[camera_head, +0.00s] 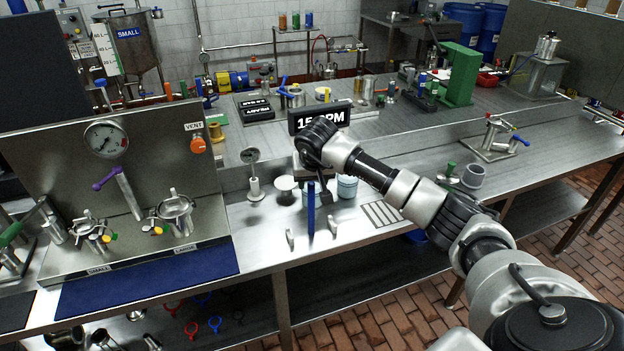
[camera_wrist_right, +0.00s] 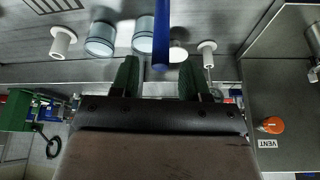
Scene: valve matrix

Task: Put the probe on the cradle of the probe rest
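A long blue rod, which I take for the probe (camera_head: 311,210), shows at the front of the bench. Its near end reaches the gap between my right gripper's fingers in the right wrist view (camera_wrist_right: 162,35). My right gripper (camera_head: 322,188) is open above the bench. Its green-padded fingers (camera_wrist_right: 157,80) stand apart, with space visible on both sides of the rod. Two small pale posts, a left one (camera_head: 290,237) and a right one (camera_head: 333,228), flank the rod's lower end; I cannot tell whether they form the probe rest. My left gripper is not in view.
Two jars with bluish sides (camera_wrist_right: 100,38) stand beneath the gripper. A gauge on a white stand (camera_head: 254,187) is to the left, beside a white disc (camera_head: 286,183). A grate (camera_head: 383,213) lies to the right. The valve panel (camera_head: 150,150) stands left. Free bench lies at front.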

